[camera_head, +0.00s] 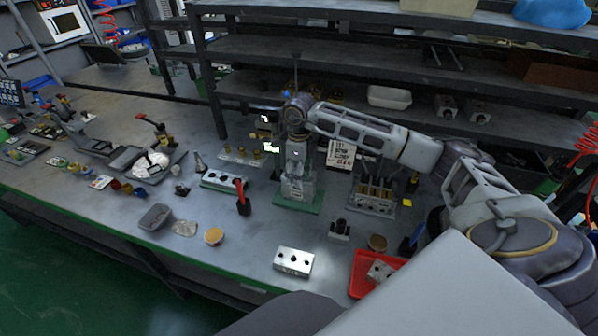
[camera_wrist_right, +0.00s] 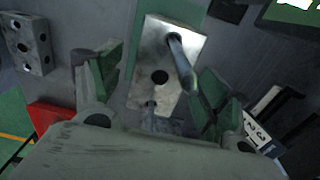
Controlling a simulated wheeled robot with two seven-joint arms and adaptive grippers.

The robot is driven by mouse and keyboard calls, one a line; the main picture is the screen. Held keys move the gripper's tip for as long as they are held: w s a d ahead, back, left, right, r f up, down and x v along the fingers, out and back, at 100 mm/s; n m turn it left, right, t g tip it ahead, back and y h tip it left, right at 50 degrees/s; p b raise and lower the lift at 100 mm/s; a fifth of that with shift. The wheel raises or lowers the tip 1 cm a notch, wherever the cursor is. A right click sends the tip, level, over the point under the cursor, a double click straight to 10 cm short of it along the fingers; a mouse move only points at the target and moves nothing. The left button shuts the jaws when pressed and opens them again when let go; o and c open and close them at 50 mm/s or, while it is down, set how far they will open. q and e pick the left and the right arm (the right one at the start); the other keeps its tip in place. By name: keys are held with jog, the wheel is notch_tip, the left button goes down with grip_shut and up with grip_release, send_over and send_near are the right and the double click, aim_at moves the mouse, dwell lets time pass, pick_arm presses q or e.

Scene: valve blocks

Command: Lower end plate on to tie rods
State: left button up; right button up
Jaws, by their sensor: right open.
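My right gripper (camera_head: 296,160) points down over a metal block on a green base (camera_head: 312,208) at the middle of the bench. In the right wrist view the gripper (camera_wrist_right: 160,72) is open, with its green-padded fingers apart on either side of a bright metal plate (camera_wrist_right: 145,62). The plate has dark holes, and a round rod (camera_wrist_right: 181,62) sticks up from it. I cannot tell whether the plate is fully seated, nor see a second rod. A separate holed metal plate (camera_head: 294,262) lies nearer the bench front. My left gripper is out of view.
A red tray (camera_head: 358,285) holding a metal part stands at the front right. A red-handled tool (camera_head: 243,198) stands left. Shelves (camera_head: 330,58) rise behind.

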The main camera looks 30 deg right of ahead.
notch_tip(320, 180, up, 12)
dwell(0.8)
dwell(1.0)
